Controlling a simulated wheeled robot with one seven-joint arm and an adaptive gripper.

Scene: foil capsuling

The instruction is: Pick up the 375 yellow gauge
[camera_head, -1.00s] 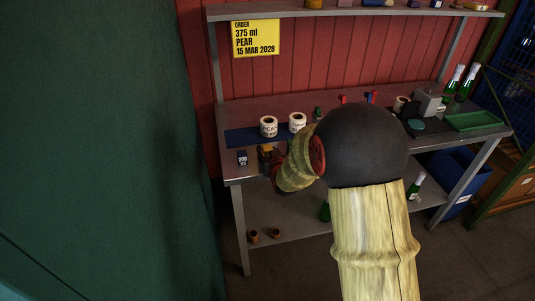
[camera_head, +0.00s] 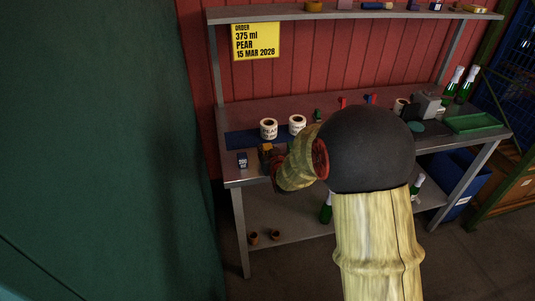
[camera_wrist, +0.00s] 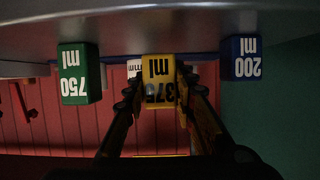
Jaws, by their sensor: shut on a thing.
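The yellow gauge (camera_wrist: 158,68), marked 375 ml, is upside down in the wrist view, between the two fingers of my gripper (camera_wrist: 160,97). The fingers are shut on its sides and cover part of its edges. In the head view my gripper (camera_head: 268,158) is at the bench's front left, and only a small part of the yellow gauge (camera_head: 266,148) shows. I cannot tell whether it is clear of the bench top. The blue 200 ml gauge (camera_wrist: 241,57) and the green 750 ml gauge (camera_wrist: 78,72) stand apart on either side.
The blue gauge (camera_head: 242,160) is close left of my gripper in the head view. Two label rolls (camera_head: 268,129) (camera_head: 297,124) stand behind on a dark blue mat (camera_head: 238,140). A green tray (camera_head: 474,122) and bottles are at the right. My arm hides the bench's middle.

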